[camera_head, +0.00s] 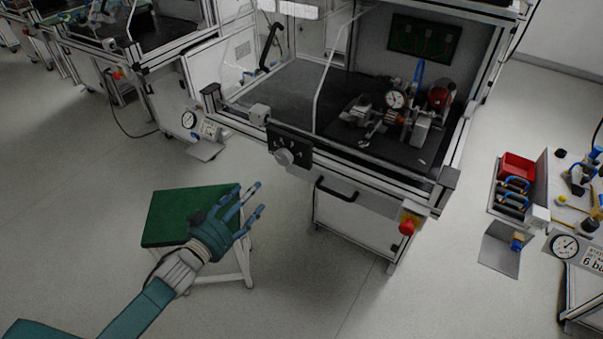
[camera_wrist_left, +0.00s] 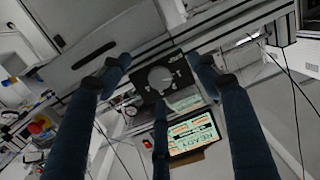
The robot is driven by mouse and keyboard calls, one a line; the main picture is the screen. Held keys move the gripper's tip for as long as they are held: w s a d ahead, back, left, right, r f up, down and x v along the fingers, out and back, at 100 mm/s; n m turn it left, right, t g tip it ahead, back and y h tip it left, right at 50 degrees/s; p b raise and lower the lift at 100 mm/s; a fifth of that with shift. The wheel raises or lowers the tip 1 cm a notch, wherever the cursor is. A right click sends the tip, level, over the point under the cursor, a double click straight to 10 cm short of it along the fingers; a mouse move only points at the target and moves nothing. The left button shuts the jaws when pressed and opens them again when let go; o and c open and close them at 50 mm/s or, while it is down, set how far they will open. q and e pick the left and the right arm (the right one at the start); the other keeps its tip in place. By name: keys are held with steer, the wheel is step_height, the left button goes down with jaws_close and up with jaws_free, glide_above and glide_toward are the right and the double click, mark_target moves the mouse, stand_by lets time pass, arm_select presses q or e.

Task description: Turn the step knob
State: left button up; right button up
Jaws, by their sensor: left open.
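The step knob (camera_head: 284,157) is a round grey knob on a black panel (camera_head: 302,152) on the front rail of the test bench. In the left wrist view the knob (camera_wrist_left: 160,77) and its dark plate (camera_wrist_left: 143,90) appear between the spread fingers. My left gripper (camera_head: 251,198) is open and empty, with its blue fingers pointing up and right. In the head view it is below and left of the knob, apart from it. The knob is not hidden by the fingers. My right gripper is in neither view.
A green-topped stool (camera_head: 172,216) stands below my left arm. A drawer handle (camera_head: 336,190) and a red emergency button (camera_head: 407,226) are on the bench front, right of the knob. A red bin (camera_head: 517,167) stands on the far right.

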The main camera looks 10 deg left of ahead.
arm_select(q)
steer(key=h, duration=0.1)
glide_toward(282, 161)
steer(key=shift+m+t, duration=0.3)
steer(key=x, duration=0.9)
steer(key=shift+f, duration=0.3)
steer(key=c, duration=1.1)
